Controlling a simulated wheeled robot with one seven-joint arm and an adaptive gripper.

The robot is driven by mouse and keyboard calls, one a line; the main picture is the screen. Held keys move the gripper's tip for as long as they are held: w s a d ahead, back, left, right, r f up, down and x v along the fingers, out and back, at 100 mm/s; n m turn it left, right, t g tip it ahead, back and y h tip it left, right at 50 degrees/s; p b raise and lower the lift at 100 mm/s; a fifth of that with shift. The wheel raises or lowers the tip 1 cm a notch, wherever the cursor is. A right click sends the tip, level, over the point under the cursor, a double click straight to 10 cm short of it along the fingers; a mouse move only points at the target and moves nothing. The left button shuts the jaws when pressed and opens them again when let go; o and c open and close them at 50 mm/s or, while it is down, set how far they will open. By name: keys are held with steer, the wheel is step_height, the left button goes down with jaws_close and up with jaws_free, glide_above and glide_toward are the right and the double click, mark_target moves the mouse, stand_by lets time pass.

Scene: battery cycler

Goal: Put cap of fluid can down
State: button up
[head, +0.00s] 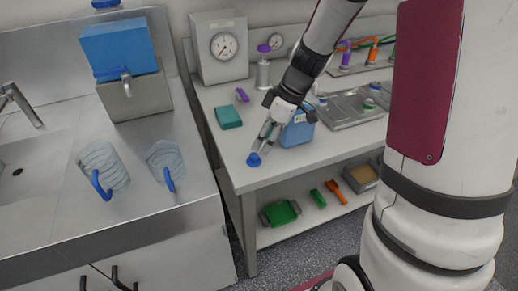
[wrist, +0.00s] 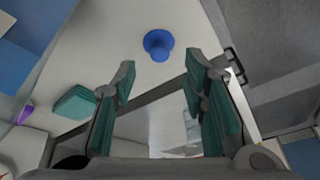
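The blue cap (head: 253,159) rests on the grey bench top near its front left corner. In the wrist view the cap (wrist: 158,45) shows a round flange and a narrower knob, just beyond my fingertips and in line with the gap between them. My gripper (head: 262,146) points down at the cap; in the wrist view its two teal-padded fingers (wrist: 160,68) are spread apart with nothing between them. The blue fluid can (head: 297,129) stands on the bench right behind my gripper, partly hidden by it.
A teal box (head: 228,117), a purple item (head: 242,95) and a gauge box (head: 221,48) stand on the bench at the left and back. A metal tray (head: 355,108) lies to the right. A lower shelf (head: 262,236) holds green and orange items. A sink counter (head: 130,215) is at left.

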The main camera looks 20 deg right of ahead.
steer(key=s+a+r+m+h, duration=0.25)
steer(key=s+r+m, duration=0.25)
steer(key=s+r, duration=0.9)
steer(key=s+r+m+t+h, duration=0.1)
steer(key=s+m, duration=0.4)
steer(key=s, duration=0.5)
steer(key=shift+r+m+t, duration=0.3)
steer(key=shift+r+t, duration=0.3)
steer(key=shift+r, duration=0.05)
steer(key=shift+w, duration=0.1)
